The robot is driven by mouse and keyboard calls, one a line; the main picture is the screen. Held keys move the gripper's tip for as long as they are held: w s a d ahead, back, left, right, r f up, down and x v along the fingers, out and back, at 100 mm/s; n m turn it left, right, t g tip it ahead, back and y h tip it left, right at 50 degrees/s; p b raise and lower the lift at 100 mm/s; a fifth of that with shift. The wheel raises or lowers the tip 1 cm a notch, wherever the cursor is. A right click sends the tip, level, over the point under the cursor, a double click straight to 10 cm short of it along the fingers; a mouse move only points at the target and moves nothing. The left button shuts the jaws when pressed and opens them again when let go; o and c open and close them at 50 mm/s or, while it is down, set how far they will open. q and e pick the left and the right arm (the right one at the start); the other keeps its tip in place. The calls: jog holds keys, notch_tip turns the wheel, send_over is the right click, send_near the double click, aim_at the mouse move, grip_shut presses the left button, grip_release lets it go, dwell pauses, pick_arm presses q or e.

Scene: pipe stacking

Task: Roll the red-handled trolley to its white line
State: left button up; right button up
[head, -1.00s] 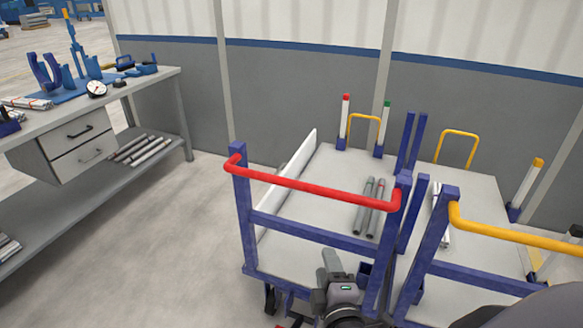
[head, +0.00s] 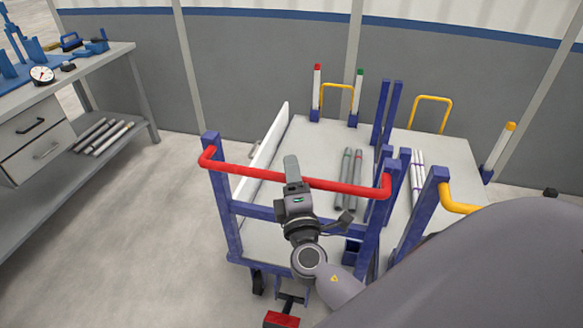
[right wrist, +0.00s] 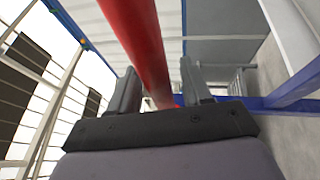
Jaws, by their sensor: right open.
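The red-handled trolley has a blue frame, a pale deck (head: 300,150) and a red handle bar (head: 335,186) across its near end. Grey pipes (head: 348,178) lie on its deck. My right gripper (head: 292,170) is at the handle, left of the bar's middle. In the right wrist view the red bar (right wrist: 140,45) runs between the two spread fingers of the right gripper (right wrist: 160,88). The jaws are open and not closed on it. I see no white floor line. My left gripper is not in view.
A yellow-handled trolley (head: 440,150) with white pipes (head: 416,175) stands close on the right. A grey workbench (head: 95,65) is at the left, with open floor (head: 130,220) between. Posts with red (head: 317,90) and green (head: 357,95) tops stand near the back wall.

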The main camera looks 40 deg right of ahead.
jog(key=shift+w+d, duration=0.2)
jog(key=shift+w, duration=0.15)
grip_shut()
dwell(1.2)
